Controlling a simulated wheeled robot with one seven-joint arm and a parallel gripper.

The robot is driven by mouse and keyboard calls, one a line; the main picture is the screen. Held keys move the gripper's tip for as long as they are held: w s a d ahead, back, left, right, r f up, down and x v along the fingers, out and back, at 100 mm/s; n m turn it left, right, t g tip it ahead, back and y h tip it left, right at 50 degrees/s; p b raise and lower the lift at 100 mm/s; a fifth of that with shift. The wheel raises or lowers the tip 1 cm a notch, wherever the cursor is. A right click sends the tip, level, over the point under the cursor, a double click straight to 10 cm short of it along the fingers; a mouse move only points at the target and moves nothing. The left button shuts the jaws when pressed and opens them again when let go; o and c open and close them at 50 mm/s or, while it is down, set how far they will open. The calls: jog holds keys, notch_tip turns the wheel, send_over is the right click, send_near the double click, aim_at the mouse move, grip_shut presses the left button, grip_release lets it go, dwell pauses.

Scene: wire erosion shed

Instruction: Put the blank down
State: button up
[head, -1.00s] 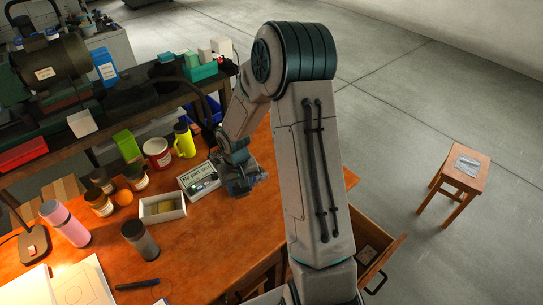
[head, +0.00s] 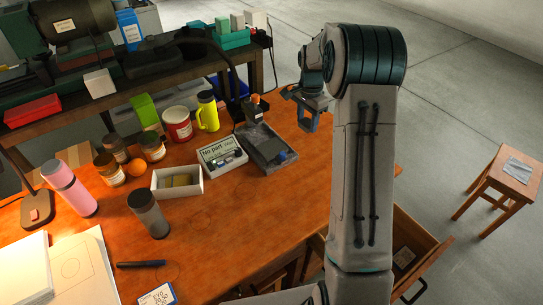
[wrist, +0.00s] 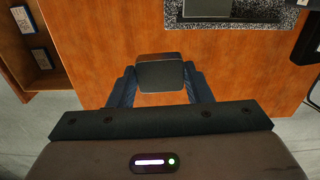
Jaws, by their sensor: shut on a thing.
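In the wrist view, a dark grey block with rounded corners, which I take to be the blank (wrist: 160,74), sits between the two blue fingers of my gripper (wrist: 158,90). My gripper is shut on it and holds it over the orange-brown worktable (wrist: 105,30). In the head view, my gripper (head: 306,118) is near the table's right edge, right of the dark stone plate (head: 252,144). The blank cannot be made out there. The speckled edge of the plate also shows at the top of the wrist view (wrist: 230,18).
A grey-blue piece (head: 285,157) lies on the plate. An open drawer (head: 405,255) juts out at the right. A stool (head: 508,180) stands beyond.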

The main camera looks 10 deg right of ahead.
jog(key=shift+w+d, duration=0.1)
jog(key=shift+w, duration=0.1)
jog(key=shift+w+a+f, duration=0.1)
jog(key=shift+w+a, duration=0.05)
jog(key=shift+a, duration=0.1)
jog(key=p, duration=0.2)
send_over(271, 147)
jog(key=shift+m, duration=0.3)
notch_tip(271, 147, down, 7)
jog(key=shift+r, duration=0.2)
jog(key=shift+f+p, duration=0.65)
jog(key=shift+f, duration=1.3)
jog(key=shift+f, duration=0.2)
jog(key=o, duration=1.2)
jog(key=shift+r, duration=0.1)
